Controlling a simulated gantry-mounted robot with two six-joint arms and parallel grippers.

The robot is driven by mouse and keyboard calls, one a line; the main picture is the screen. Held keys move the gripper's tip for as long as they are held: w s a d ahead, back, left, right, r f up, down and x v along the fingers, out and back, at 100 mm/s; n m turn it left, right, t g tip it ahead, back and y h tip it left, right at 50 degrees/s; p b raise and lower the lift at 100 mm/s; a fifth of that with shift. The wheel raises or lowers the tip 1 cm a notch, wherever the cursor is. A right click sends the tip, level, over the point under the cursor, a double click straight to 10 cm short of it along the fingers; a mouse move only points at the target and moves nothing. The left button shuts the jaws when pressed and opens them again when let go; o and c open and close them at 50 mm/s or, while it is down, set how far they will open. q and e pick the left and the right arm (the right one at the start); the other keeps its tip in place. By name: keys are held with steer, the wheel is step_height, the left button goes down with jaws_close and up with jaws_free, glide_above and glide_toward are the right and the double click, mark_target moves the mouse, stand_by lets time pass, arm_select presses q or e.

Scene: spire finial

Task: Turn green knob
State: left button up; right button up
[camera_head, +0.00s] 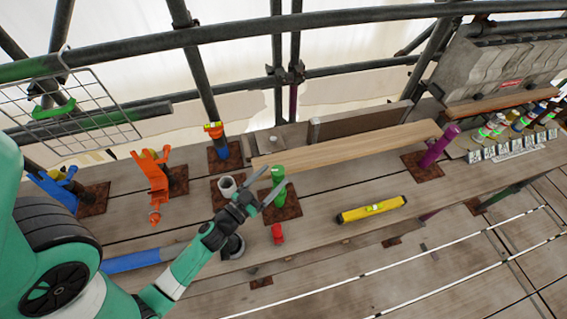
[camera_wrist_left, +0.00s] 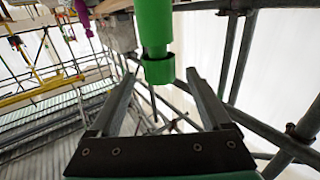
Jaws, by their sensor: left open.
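The green knob (camera_head: 279,194) is an upright green post on a rusty square plate, near the middle of the head view. In the left wrist view the green knob (camera_wrist_left: 155,28) hangs down from the top edge, its lower end near the gap between the fingertips. My left gripper (camera_head: 277,175) is open, with its two fingers pointing at the green knob and appearing to lie on either side of it. In the left wrist view the gripper (camera_wrist_left: 160,76) has nothing clamped between its fingers. Whether a finger touches the knob I cannot tell. My right gripper is not in view.
A grey cup-like post (camera_head: 227,185) and a small red piece (camera_head: 277,234) stand close to the gripper. A yellow level (camera_head: 371,209) lies to the right. A long plank (camera_head: 350,147) lies behind the knob. Orange (camera_head: 153,180) and purple (camera_head: 439,146) fittings stand farther out.

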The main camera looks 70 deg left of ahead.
mark_target(282, 167)
arm_select(q)
steer(key=x, duration=0.6)
steer(key=shift+w+a, duration=0.1)
steer(key=shift+w, duration=0.15)
jaws_close()
steer(key=shift+s+d+m+g+h+b, duration=0.15)
steer(key=shift+d+m+g+h+b, duration=0.5)
steer(key=shift+m+h, duration=2.5)
steer(key=shift+s+d+m+g+h+b, duration=0.15)
steer(key=shift+d+m+g+h+b, duration=0.5)
steer(key=shift+m+h, duration=2.5)
steer(key=shift+s+d+m+g+h+b, duration=0.15)
steer(key=shift+d+m+g+h+b, duration=0.75)
steer(key=shift+h, duration=3.9)
